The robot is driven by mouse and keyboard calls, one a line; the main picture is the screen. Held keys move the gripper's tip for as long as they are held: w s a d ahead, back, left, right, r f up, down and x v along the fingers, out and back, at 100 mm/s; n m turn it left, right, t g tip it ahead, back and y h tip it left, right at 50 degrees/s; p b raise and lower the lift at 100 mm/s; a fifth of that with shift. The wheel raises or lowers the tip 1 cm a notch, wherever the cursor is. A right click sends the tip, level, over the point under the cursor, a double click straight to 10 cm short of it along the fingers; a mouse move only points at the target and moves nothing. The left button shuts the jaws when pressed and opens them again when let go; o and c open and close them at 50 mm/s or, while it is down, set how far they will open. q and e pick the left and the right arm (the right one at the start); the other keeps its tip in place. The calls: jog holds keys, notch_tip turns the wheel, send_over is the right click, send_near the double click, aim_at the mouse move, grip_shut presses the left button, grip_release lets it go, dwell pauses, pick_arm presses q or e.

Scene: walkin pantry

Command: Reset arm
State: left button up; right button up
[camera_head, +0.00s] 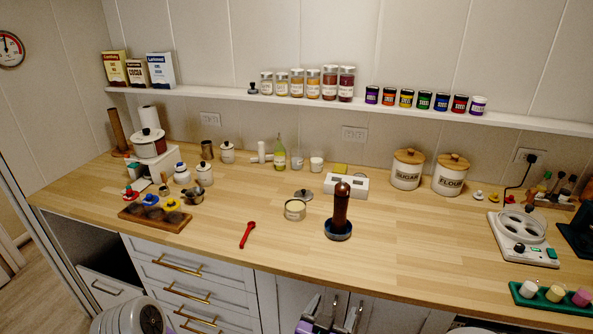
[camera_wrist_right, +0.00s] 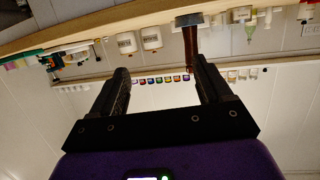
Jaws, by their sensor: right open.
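My right gripper (camera_head: 331,312) is at the bottom edge of the head view, in front of the counter edge. Its two black fingers are apart with nothing between them. The right wrist view, which is upside down, also shows the open, empty fingers (camera_wrist_right: 160,72). My left gripper is not in view. A tall dark brown cylinder with a rounded top (camera_head: 341,206) stands upright on a dark blue round base (camera_head: 338,232) on the wooden counter (camera_head: 400,262), beyond the gripper and apart from it. It also shows in the right wrist view (camera_wrist_right: 191,48), partly behind one finger.
An open round tin (camera_head: 294,210) and a red spoon (camera_head: 247,235) lie left of the cylinder. Sugar (camera_head: 406,170) and flour (camera_head: 450,175) canisters stand at the back. A white appliance (camera_head: 522,240) and green tray (camera_head: 550,298) are at right.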

notch_tip(320, 180, down, 20)
jog(key=d+n+g+y, duration=0.2)
jog(key=g+y, duration=0.3)
jog(key=y, duration=0.1)
jog(key=s+f+g+y+p, duration=0.1)
jog(key=s+f+g+y, duration=0.3)
jog(key=s+f+g, duration=0.4)
jog(key=s+f, duration=0.5)
jog(key=s, duration=0.4)
jog(key=shift+f+y, duration=0.3)
jog(key=shift+f, duration=0.05)
